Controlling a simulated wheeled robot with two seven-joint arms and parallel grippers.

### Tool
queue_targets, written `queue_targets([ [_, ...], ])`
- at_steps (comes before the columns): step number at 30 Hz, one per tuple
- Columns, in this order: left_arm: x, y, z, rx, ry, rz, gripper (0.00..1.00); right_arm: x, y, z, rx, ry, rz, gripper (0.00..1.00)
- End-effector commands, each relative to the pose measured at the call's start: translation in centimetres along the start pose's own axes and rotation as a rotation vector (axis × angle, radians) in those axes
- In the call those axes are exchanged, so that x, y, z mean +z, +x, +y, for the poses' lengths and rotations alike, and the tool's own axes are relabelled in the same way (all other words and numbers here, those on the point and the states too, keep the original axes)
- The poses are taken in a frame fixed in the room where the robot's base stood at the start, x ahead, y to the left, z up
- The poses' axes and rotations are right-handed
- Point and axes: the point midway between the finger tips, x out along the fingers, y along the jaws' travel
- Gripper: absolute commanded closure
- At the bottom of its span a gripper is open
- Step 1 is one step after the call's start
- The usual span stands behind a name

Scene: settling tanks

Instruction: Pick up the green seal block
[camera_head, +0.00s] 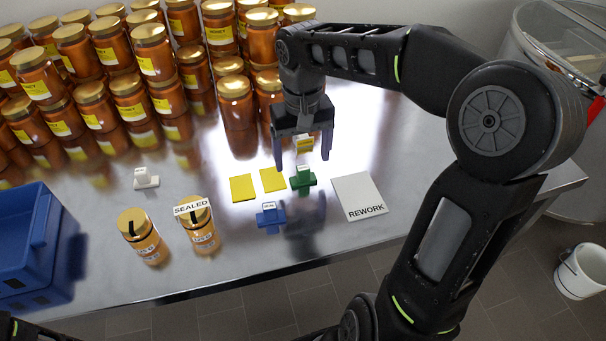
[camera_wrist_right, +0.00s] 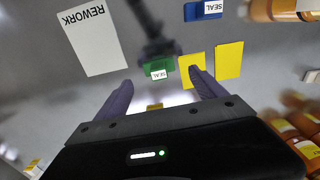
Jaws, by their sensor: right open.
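The green seal block (camera_head: 303,181) stands on the metal table, with a white label on its raised part. It also shows in the right wrist view (camera_wrist_right: 155,65), just beyond my fingertips. My right gripper (camera_head: 302,162) is open, fingers pointing down, above and slightly behind the green block. In the right wrist view my right gripper (camera_wrist_right: 160,80) has its two purple fingers spread wide, with nothing held between them. My left gripper is out of view.
A blue seal block (camera_head: 270,215) and yellow cards (camera_head: 242,188) lie close by. A yellow piece (camera_head: 305,144) is behind the green block. A REWORK card (camera_head: 359,197) lies right, a white block (camera_head: 146,179) left. Honey jars (camera_head: 130,97) fill the back; a blue crate (camera_head: 22,236) stands left.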

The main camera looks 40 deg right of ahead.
Motion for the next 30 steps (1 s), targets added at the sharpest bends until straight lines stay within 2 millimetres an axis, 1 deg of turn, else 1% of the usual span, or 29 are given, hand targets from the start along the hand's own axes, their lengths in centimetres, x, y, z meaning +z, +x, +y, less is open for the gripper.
queue_targets([
  [5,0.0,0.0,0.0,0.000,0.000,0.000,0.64,0.0,0.3,0.0,0.000,0.000,-0.002,0.20],
  [8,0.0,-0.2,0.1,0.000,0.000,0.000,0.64,0.1,1.3,0.1,0.000,0.001,-0.004,0.20],
  [13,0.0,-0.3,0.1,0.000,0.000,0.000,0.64,0.2,3.9,0.2,0.000,0.001,-0.005,0.20],
  [16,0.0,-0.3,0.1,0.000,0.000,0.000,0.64,0.1,4.9,0.2,0.000,0.001,-0.003,0.20],
  [19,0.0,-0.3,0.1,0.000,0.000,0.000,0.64,0.1,5.2,0.2,0.000,0.002,-0.001,0.20],
  [30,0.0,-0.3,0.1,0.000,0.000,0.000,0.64,0.1,5.2,0.1,0.000,0.001,-0.001,0.20],
])
